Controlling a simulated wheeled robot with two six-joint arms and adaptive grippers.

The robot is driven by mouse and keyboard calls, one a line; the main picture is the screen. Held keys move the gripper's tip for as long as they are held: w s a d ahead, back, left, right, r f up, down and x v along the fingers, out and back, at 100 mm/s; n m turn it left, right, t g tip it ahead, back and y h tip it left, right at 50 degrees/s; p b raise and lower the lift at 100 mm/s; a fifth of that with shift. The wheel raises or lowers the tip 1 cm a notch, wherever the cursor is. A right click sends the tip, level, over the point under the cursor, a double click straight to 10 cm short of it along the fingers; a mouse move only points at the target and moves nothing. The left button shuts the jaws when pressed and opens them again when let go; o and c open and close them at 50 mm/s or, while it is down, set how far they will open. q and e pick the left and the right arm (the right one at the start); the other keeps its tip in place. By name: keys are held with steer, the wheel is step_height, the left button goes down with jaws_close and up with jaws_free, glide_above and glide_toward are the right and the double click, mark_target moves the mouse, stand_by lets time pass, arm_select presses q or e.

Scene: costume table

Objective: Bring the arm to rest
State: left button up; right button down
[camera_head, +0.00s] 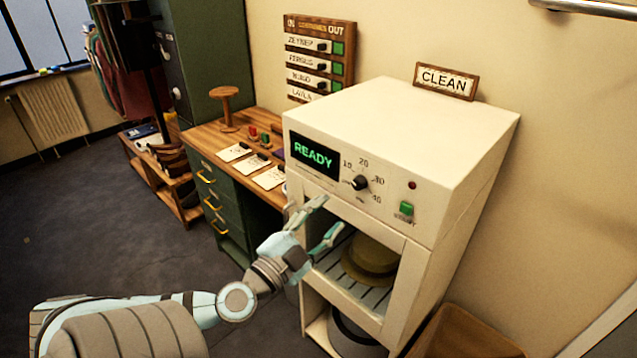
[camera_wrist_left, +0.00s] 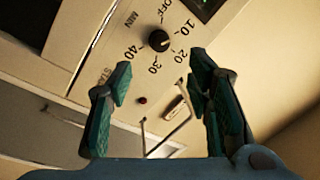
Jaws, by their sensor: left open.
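My left arm comes in from the lower left. My left gripper (camera_head: 328,218) is in front of the white cabinet (camera_head: 410,120), near the upper edge of its opening. In the left wrist view its two fingers (camera_wrist_left: 160,78) are spread apart with nothing between them. The cabinet's dial (camera_head: 361,182) lies beyond the fingertips and also shows in the left wrist view (camera_wrist_left: 159,40). The gripper appears apart from the panel. A brown hat (camera_head: 372,262) sits on the rack inside the opening. My right gripper is not in view.
The cabinet's display (camera_head: 314,153) reads READY. A green button (camera_head: 406,208) is on its front. A wooden desk (camera_head: 195,135) with cards and a round stand (camera_head: 226,105) is to the left. A brown box (camera_head: 465,335) is at the lower right. Floor (camera_head: 90,200) at left is clear.

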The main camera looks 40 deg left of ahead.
arm_select(q)
steer(key=shift+s+d+f, duration=0.1)
steer(key=shift+s+f, duration=0.05)
steer(key=shift+s, duration=1)
